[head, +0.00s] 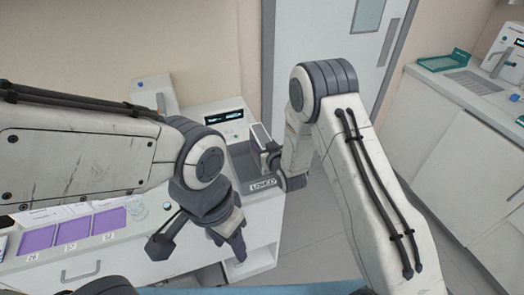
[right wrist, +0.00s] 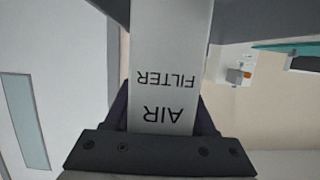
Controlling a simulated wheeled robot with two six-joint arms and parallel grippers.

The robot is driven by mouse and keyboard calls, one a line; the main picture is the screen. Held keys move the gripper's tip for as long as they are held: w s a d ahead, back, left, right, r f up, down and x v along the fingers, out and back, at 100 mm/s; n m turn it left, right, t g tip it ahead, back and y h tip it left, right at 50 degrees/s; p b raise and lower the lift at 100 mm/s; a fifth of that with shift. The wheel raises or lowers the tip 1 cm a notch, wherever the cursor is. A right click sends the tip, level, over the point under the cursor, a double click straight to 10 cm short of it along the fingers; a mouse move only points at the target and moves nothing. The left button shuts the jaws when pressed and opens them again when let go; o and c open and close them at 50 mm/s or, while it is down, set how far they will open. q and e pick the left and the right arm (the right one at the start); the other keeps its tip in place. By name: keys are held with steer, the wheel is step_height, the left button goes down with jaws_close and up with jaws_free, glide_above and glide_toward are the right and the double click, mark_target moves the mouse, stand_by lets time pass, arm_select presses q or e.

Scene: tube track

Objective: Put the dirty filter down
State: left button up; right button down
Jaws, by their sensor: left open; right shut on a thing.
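The filter (right wrist: 168,70), a pale block with "AIR FILTER" on its face, fills the middle of the right wrist view, where the lettering is upside down. My right gripper (right wrist: 165,120) is shut on it. In the head view, the filter (head: 259,137) is held above a grey tray marked "USED" (head: 262,184) on the counter's right end. I cannot tell whether its lower edge touches the tray; my right gripper (head: 272,160) partly hides it. My left gripper (head: 203,233) is open and empty in front of the counter.
A white device with a lit display (head: 224,117) stands behind the tray. A door (head: 325,55) is behind; a side counter (head: 440,110) holds a green tray (head: 445,61).

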step_height(320, 180, down, 3)
steer(key=shift+f+p, duration=0.15)
steer(key=shift+p, duration=0.35)
steer(key=shift+f, duration=0.2)
steer(key=shift+f, duration=0.2)
steer(key=shift+c, duration=1.1)
jaws_free()
